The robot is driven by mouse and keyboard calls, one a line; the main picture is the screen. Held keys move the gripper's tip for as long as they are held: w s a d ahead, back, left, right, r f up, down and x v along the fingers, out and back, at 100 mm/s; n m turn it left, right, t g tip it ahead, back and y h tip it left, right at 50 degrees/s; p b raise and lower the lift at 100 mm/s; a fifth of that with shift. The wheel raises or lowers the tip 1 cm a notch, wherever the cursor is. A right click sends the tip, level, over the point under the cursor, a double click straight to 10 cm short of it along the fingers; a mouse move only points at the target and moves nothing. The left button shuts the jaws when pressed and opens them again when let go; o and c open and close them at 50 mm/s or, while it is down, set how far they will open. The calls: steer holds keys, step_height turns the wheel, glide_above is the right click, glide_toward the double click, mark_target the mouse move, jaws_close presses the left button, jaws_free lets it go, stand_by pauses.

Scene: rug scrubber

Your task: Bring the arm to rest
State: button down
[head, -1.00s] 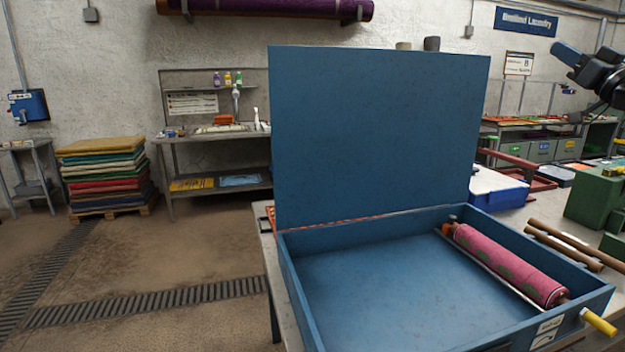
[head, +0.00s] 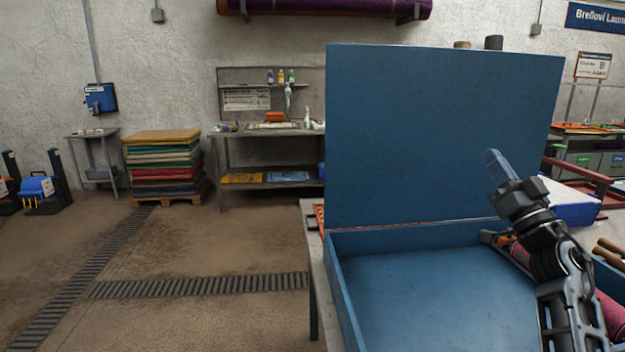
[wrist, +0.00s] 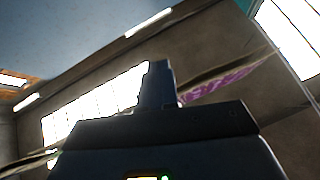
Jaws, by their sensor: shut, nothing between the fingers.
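My gripper (head: 493,160) is raised in front of the open blue lid (head: 430,130), right of its middle in the head view. Its fingers are together and point up and to the left, with nothing between them. In the wrist view the shut fingers (wrist: 158,85) stand against the upper wall, windows and ceiling. My arm rises from the lower right of the head view and hides part of the pink roller (head: 612,315) in the blue box (head: 345,300).
The box stands on a table with its lid upright. Rolled brown tubes (head: 610,250) lie to its right. A stack of folded rugs (head: 163,165) and a steel workbench (head: 265,132) stand at the back left.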

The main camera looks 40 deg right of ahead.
steer(key=s+a+f+g+y, duration=0.1)
steer(key=a+f, duration=0.5)
steer(key=a, duration=0.4)
steer(key=s+a+f+m+g, duration=0.1)
steer(key=s+a+f, duration=0.1)
steer(key=a+f, duration=0.6)
steer(key=s+a+f+g+y, duration=0.1)
steer(key=a+f, duration=0.3)
steer(key=a, duration=0.8)
steer(key=s+a+f+n+g+y, duration=0.2)
steer(key=s+a, duration=0.4)
steer(key=s, duration=0.4)
steer(key=s+a+f+n+g+y, duration=0.3)
steer(key=s+a, duration=0.4)
steer(key=s, duration=0.4)
steer(key=shift+s+f+n+g+y+b, duration=0.15)
steer(key=shift+f+n+g+y+b, duration=0.3)
steer(key=shift+n+y, duration=0.6)
steer(key=shift+r, duration=0.15)
